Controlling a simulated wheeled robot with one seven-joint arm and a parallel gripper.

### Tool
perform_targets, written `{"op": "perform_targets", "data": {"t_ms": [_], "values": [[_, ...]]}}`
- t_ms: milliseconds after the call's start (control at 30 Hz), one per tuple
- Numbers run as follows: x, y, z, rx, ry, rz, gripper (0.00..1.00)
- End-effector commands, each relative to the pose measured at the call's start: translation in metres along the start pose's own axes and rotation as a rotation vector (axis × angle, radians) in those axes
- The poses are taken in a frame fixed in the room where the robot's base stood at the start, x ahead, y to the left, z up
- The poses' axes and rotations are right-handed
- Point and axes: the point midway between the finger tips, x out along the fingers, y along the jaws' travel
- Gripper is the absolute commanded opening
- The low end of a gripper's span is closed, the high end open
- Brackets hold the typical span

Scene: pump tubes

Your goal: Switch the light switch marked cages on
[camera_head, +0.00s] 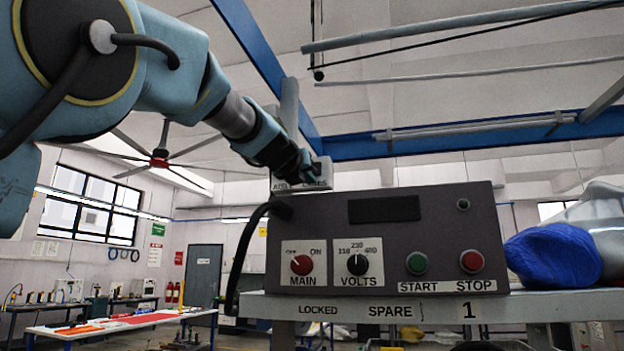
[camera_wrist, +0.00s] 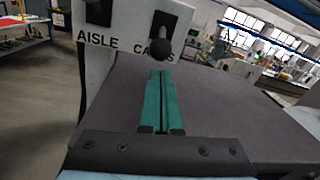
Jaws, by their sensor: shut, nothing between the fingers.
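The cages switch (camera_wrist: 163,49) shows in the wrist view as a short black lever with a round knob, on a pale switch box (camera_wrist: 125,58). Part of the CAGES label is hidden behind the knob. My gripper (camera_wrist: 162,73) is shut and empty, its green fingers lying just below the knob in the picture. I cannot tell whether they touch it. In the head view my gripper (camera_head: 308,174) is in front of the box (camera_head: 326,171) and hides most of it, including the levers.
The AISLE switch (camera_wrist: 98,18) is to the left on the same box. A dark control panel (camera_head: 385,235) with MAIN and VOLTS knobs and START and STOP buttons stands on a grey shelf (camera_head: 540,306), close beneath my gripper. A blue bundle (camera_head: 552,262) lies at the right.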

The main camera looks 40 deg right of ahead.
Motion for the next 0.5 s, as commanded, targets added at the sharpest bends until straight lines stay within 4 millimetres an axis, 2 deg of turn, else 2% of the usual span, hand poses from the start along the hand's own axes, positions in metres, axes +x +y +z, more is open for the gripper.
{"op": "perform_targets", "data": {"t_ms": [200, 500], "values": [[0.018, 0.0, 0.001, 0.003, 0.001, 0.003, 0.0], [0.027, 0.0, -0.001, 0.001, 0.002, 0.0, 0.0]]}}
